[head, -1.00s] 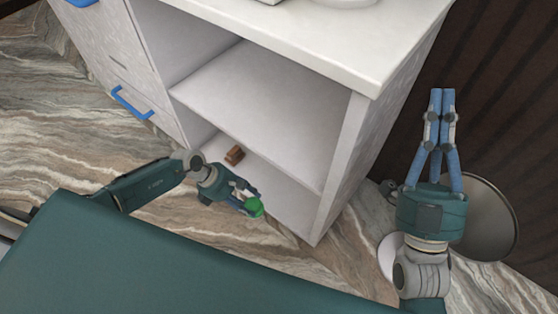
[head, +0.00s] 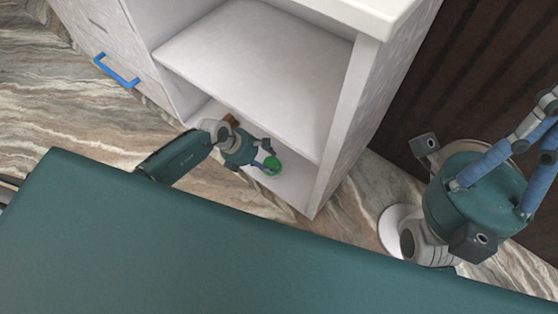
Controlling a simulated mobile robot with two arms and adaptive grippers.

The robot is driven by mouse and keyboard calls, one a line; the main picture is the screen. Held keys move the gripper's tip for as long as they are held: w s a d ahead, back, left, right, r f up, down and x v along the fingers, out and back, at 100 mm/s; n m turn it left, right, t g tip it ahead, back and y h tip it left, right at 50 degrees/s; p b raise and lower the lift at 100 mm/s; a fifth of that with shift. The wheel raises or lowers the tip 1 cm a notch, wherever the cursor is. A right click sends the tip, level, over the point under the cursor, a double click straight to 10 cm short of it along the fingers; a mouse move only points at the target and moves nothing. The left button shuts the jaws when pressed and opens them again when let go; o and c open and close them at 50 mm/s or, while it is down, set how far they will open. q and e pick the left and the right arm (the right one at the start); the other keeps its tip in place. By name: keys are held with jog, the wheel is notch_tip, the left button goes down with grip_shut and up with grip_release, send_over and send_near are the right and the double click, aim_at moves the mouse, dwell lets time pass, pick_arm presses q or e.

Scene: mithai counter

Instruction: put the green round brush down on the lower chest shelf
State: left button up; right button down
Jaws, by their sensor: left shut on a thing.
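The green round brush (head: 272,165) is in my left gripper (head: 266,161), which is shut on it. Only its round green end shows clearly; the fingers hide part of it. The gripper and brush are inside the front of the lower opening of the white chest, over the lower chest shelf (head: 294,190). I cannot tell whether the brush touches the shelf. My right gripper (head: 546,120) is at the right, away from the chest, with its fingertips cut off by the frame edge.
A small brown block (head: 230,119) lies on the lower shelf, partly behind my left wrist. The middle shelf (head: 255,65) above is empty. The chest's right side panel (head: 335,130) bounds the opening. Shelf room shows right of the brush. A blue drawer handle (head: 117,73) is at left.

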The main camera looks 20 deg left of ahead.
aim_at(277, 159)
pick_arm(q)
jog(key=shift+w+d, duration=0.25)
jog(key=shift+d, duration=0.15)
jog(key=w+d, duration=0.1)
jog(key=d+b, duration=0.1)
jog(key=shift+w+d, duration=0.35)
jog(key=shift+w, duration=0.05)
jog(key=shift+b+x, duration=0.6)
jog(key=shift+x, duration=0.2)
jog(key=shift+s+a, duration=0.1)
jog(key=shift+a, duration=0.05)
jog(key=shift+f, duration=0.15)
jog(key=o, duration=1.1)
